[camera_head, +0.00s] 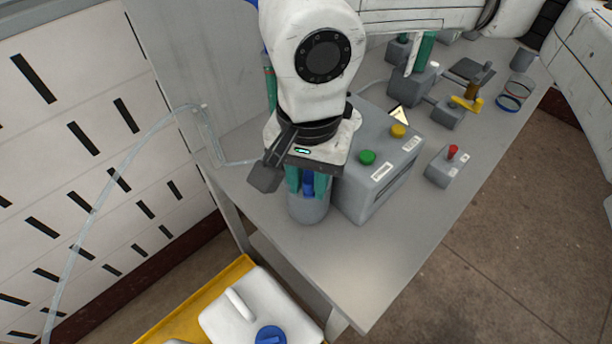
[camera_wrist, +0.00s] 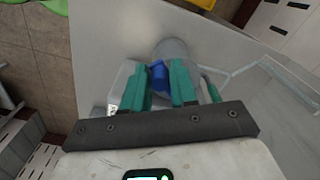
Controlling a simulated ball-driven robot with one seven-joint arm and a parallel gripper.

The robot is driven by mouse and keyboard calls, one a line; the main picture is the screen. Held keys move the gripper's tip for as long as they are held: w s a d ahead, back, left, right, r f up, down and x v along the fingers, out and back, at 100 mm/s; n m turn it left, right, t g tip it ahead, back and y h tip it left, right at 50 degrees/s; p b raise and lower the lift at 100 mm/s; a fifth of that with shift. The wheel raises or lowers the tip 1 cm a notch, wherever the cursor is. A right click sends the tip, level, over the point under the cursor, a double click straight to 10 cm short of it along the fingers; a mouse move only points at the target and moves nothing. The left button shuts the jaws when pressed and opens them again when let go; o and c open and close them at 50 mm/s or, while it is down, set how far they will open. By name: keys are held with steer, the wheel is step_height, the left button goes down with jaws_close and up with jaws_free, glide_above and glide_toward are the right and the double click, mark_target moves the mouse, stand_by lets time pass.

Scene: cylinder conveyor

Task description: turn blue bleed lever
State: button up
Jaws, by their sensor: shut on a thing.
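The blue bleed lever (camera_head: 308,185) sits on top of a grey cylinder (camera_head: 309,211) at the left part of the table. My gripper (camera_head: 308,190) points down over it, with a green finger on each side of the lever. In the wrist view the blue lever (camera_wrist: 158,77) shows between the two green fingers of my gripper (camera_wrist: 160,85), with the grey cylinder (camera_wrist: 172,50) behind it. The gripper is shut on the lever. The fingers and wrist hide part of the lever.
A grey box with a green button (camera_head: 367,157) and a yellow button (camera_head: 397,131) stands close right of the cylinder. A small box with a red knob (camera_head: 452,152) is farther right. A clear hose (camera_head: 118,165) runs at left. The table (camera_head: 385,255) is bare in front.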

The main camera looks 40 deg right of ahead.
steer(key=shift+o, duration=0.7)
steer(key=shift+s+d+b, duration=0.4)
steer(key=shift+d+b, duration=0.1)
steer(key=shift+d, duration=0.3)
steer(key=shift+o, duration=0.7)
steer(key=shift+s+d+b, duration=0.15)
steer(key=shift+d+b, duration=0.3)
steer(key=shift+d, duration=0.25)
steer(key=o, duration=1.3)
steer(key=shift+r, duration=0.1)
steer(key=shift+r+p, duration=1)
steer(key=shift+r, duration=1.4)
